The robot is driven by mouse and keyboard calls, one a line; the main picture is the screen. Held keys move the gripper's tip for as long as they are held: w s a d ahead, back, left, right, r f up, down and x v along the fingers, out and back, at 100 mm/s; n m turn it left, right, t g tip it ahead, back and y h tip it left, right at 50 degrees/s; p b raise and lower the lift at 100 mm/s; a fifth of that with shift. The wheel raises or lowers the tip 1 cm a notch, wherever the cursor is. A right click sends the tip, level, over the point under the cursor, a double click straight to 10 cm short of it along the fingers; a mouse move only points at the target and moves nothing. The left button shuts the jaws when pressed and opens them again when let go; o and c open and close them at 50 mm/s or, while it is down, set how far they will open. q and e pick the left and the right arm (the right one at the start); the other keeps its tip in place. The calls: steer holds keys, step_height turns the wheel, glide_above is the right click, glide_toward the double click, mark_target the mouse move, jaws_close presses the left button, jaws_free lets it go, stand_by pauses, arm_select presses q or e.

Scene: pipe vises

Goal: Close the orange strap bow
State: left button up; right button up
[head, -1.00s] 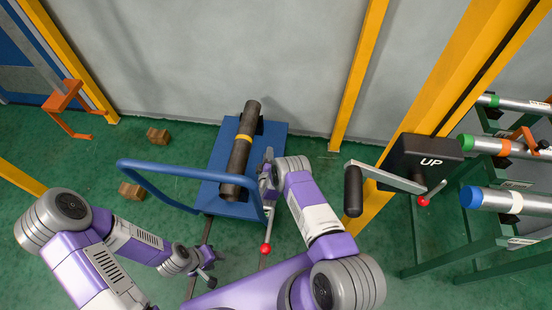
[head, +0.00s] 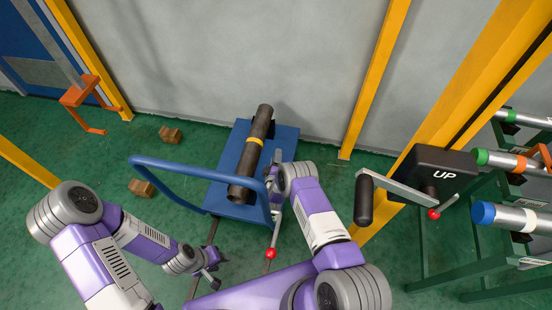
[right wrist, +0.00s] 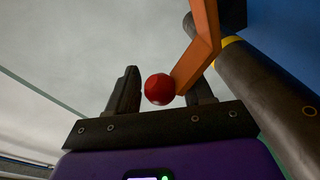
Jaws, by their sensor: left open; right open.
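In the right wrist view an orange bent bar (right wrist: 205,42), which looks like part of the strap bow, runs beside a dark pipe (right wrist: 268,95). A red ball (right wrist: 159,89) shows at its lower end. My right gripper (right wrist: 163,90) is open, and the ball appears between its two dark fingers; contact cannot be told. In the head view my right gripper (head: 275,182) is beside the dark pipe (head: 250,155) with a yellow band, on a blue base. No orange bar is visible there. My left gripper (head: 213,281) is open, low and away from the pipe.
A blue tubular handle (head: 185,168) arches in front of the pipe. A grey crank (head: 390,182) and black UP box (head: 434,174) stand to the right, before a rack of pipes. An orange bracket (head: 82,98) is at far left. Wooden blocks (head: 141,189) lie on the green floor.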

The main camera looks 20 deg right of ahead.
step_height(320, 180, up, 10)
steer(key=p, duration=0.4)
stand_by(0.4)
